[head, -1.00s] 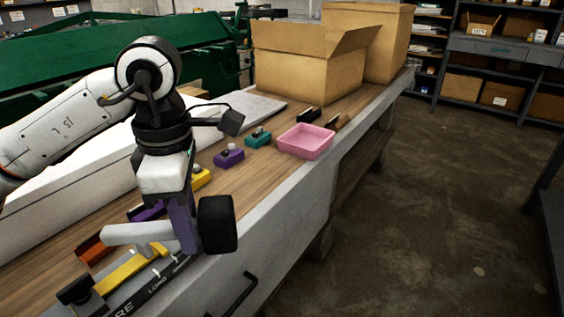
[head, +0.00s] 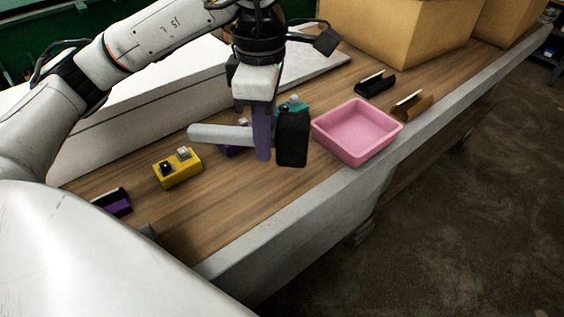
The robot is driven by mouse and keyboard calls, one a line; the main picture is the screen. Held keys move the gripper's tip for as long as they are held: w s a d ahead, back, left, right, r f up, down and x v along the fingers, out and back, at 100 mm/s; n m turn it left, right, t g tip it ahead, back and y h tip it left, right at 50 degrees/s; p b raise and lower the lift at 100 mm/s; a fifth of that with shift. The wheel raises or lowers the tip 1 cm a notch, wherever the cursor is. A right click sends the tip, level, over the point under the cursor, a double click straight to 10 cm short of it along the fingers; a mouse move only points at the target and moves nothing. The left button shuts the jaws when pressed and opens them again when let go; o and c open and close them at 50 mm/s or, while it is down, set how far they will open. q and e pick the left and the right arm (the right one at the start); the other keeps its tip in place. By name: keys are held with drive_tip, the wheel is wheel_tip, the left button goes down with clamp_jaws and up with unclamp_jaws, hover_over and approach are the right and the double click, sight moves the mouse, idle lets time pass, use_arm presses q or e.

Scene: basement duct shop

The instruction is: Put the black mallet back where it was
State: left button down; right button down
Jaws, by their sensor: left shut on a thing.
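My left gripper (head: 262,140) is shut on the pale handle of the black mallet (head: 292,139). The handle lies level, sticking out to the left of the fingers, and the black head is at the right, close beside them. The gripper holds the mallet above the wooden bench (head: 225,205), just left of the pink tray (head: 357,155). The tray looks empty. My right gripper is not in view.
A yellow block with knobs (head: 178,170) stands left of the mallet; teal (head: 293,105) and purple (head: 236,150) blocks are partly hidden behind it. Black (head: 375,84) and brown (head: 412,106) holders lie beyond the tray, near cardboard boxes (head: 400,35). A purple-black holder (head: 112,203) lies at left.

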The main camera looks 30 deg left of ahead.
use_arm(q)
wheel_tip(320, 180, down, 2)
drive_tip(key=shift+s+f, duration=0.1)
drive_tip(key=shift+f, duration=0.05)
drive_tip(key=shift+f+b, duration=0.45)
drive_tip(key=shift+f, duration=1.6)
drive_tip(key=shift+f, duration=0.15)
drive_tip(key=c, duration=1.6)
unclamp_jaws()
drive_tip(key=shift+o, duration=0.2)
drive_tip(key=shift+r, duration=0.2)
wheel_tip(320, 180, up, 11)
drive_tip(key=p, duration=0.3)
drive_tip(key=shift+r, duration=0.45)
